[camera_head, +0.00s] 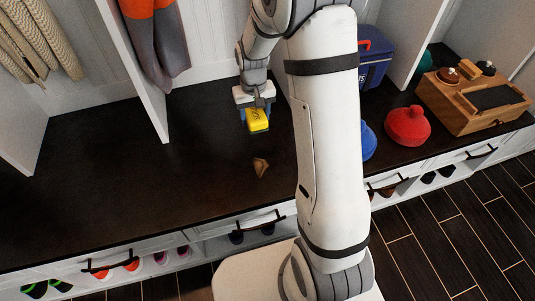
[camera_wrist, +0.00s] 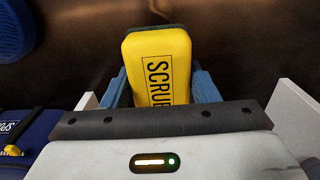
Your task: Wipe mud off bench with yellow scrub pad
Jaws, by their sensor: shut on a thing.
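The yellow scrub pad (camera_head: 257,120) is held in my gripper (camera_head: 256,112) above the dark bench (camera_head: 110,180). In the wrist view the pad (camera_wrist: 158,66) shows its yellow face with dark "SCRUB" lettering and a dark layer along its far edge. The blue fingers of my gripper (camera_wrist: 160,88) are shut on its two sides. A brown mud patch (camera_head: 261,167) lies on the bench, nearer the front edge than the pad. I cannot tell whether the pad touches the bench.
Right of my arm on the bench are a blue box (camera_head: 375,58), a blue round item (camera_head: 368,141), a red round item (camera_head: 407,126) and a wooden box (camera_head: 474,99). A white divider (camera_head: 135,70) stands left of my gripper. The bench left of the mud is clear.

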